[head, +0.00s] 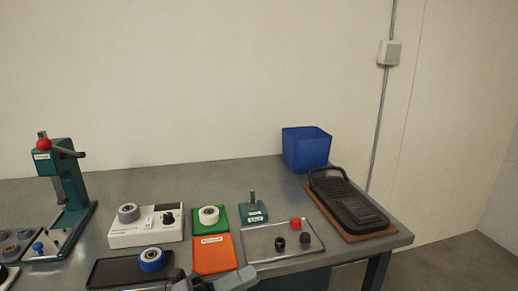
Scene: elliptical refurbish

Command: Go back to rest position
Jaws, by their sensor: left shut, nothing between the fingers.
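My left gripper (213,282) shows at the bottom edge of the head view, in front of the orange mat. It is shut with nothing between its fingers, and most of its arm is hidden below the frame. My right gripper is not in view. The workbench (345,243) carries a teal press with a red knob (60,180) at the left. A white device with a grey roll (146,226) stands right of the press. A blue-rimmed roll (152,260) lies on a black pad (115,272).
A green mat (221,222) with a white roll (208,215) adjoins the orange mat (213,255). A teal block with a post (252,211), a metal tray with small knobs (262,243), a blue bin (306,149) and a black device (347,200) on a brown board stand to the right.

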